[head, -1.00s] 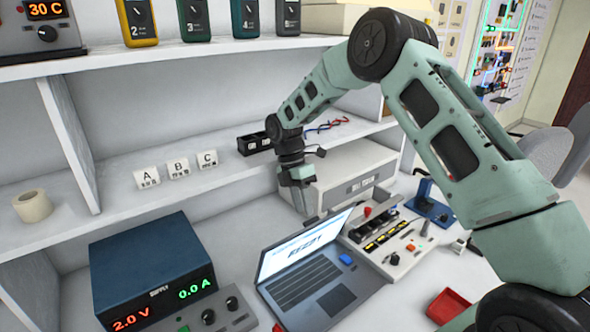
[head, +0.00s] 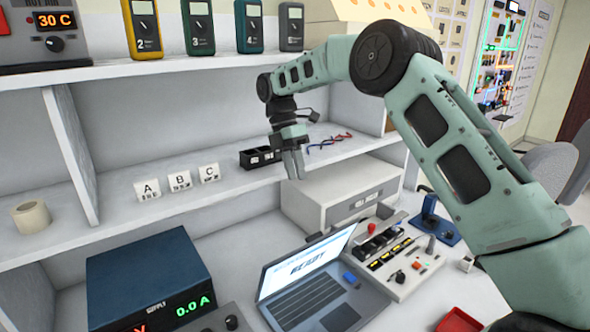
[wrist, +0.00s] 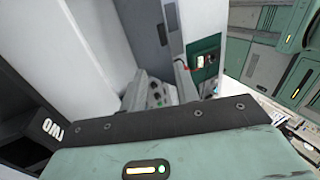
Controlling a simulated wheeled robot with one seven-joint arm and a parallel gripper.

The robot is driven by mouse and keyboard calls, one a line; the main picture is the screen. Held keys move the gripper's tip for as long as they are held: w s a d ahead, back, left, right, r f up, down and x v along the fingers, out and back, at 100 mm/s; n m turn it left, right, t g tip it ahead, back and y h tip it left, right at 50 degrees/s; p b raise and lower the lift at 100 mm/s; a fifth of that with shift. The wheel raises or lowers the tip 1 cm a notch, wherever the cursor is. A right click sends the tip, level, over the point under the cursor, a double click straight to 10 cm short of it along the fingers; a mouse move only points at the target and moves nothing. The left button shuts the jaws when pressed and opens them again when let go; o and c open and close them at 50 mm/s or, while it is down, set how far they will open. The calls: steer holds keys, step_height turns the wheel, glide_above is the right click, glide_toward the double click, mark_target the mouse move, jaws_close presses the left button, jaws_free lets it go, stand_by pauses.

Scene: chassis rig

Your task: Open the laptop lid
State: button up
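The laptop (head: 305,300) sits on the bench at the lower middle of the head view. Its lid (head: 308,262) stands up, leaning back, with a lit screen showing large text.
A blue power supply (head: 150,275) stands left of the laptop. A grey drawer box (head: 340,195) is behind it, below my gripper. A parts tray (head: 390,255) is close on its right. The shelf holds a black bin (head: 260,158) and A, B, C blocks (head: 180,181).

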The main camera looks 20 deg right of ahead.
steer(key=c, duration=0.5)
steer(key=shift+s+f, duration=0.1)
steer(key=shift+s, duration=0.05)
jaws_close()
steer(key=s+a+f+n+t+p, duration=0.2)
steer(key=s+f+n+p, duration=0.15)
steer(key=s+n, duration=0.5)
steer(key=s+a+f+n+t+p, duration=0.2)
steer(key=s+f+n+t+p, duration=0.15)
steer(key=s+n, duration=0.5)
steer(key=w+a+f+n+p, duration=0.1)
steer(key=w+f+p, duration=0.1)
steer(key=w+f, duration=0.3)
steer(key=shift+f+g+y, duration=0.4)
steer(key=shift+f+g, duration=0.05)
steer(key=shift+f, duration=0.95)
